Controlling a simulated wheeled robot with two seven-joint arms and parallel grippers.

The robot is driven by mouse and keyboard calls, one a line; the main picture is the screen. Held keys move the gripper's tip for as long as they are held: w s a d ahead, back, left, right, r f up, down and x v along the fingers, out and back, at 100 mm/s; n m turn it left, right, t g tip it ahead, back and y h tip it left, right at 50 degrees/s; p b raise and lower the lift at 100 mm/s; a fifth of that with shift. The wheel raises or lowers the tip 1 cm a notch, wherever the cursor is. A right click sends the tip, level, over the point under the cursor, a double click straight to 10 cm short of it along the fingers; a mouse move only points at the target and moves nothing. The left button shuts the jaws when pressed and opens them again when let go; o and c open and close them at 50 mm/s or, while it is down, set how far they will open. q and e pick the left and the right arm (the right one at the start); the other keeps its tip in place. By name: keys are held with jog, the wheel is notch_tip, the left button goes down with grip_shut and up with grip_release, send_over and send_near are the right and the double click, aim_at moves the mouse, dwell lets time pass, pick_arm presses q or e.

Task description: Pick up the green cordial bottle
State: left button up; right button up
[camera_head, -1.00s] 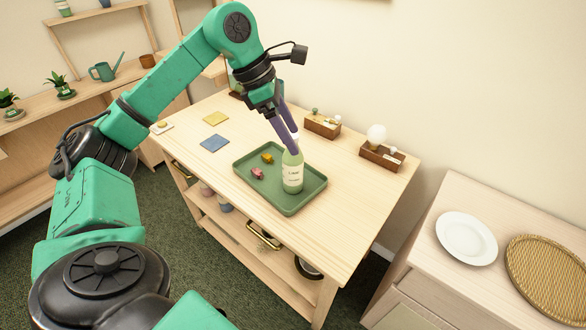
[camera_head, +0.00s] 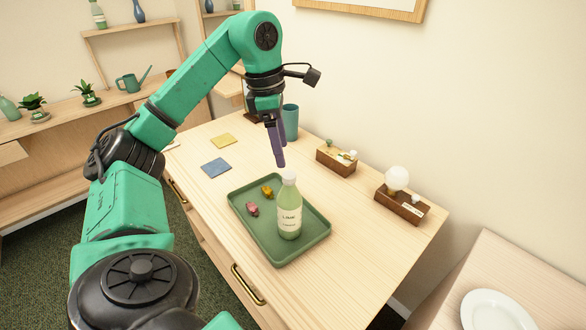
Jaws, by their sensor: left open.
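The green cordial bottle (camera_head: 289,222) stands upright on the green tray (camera_head: 256,248), with a white cap and a pale label. My left gripper (camera_head: 280,164) comes down from above with its purple fingers pointing down. Its fingertips end just above and slightly left of the bottle's cap in the head view. The fingers overlap each other from this angle, and nothing shows between them. The gripper is open and does not hold the bottle. How far apart in depth the fingertips and cap are, I cannot tell. My right gripper is not in view.
A pink piece (camera_head: 252,209) and a yellow piece (camera_head: 267,191) share the tray. Behind are a teal cup (camera_head: 290,122), two wooden boxes with small items (camera_head: 336,160) (camera_head: 400,208), and blue (camera_head: 216,167) and yellow coasters (camera_head: 222,140). The tabletop right of the tray is clear.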

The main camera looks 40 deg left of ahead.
aim_at(289, 174)
pick_arm(q)
jog(key=f, duration=0.1)
jog(key=f+b, duration=0.1)
jog(key=f, duration=0.2)
jog(key=shift+d+f+b, duration=0.25)
jog(key=shift+b, duration=0.15)
jog(key=f, duration=0.1)
jog(key=w+f, duration=0.1)
jog(key=f, duration=0.3)
jog(key=shift+w+d+b, duration=0.2)
jog(key=shift+w+b, duration=0.05)
jog(key=shift+b, duration=0.15)
jog(key=shift+f, duration=0.1)
jog(key=shift+c, duration=0.4)
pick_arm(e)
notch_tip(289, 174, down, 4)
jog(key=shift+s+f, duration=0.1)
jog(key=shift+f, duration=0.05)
pick_arm(q)
grip_shut()
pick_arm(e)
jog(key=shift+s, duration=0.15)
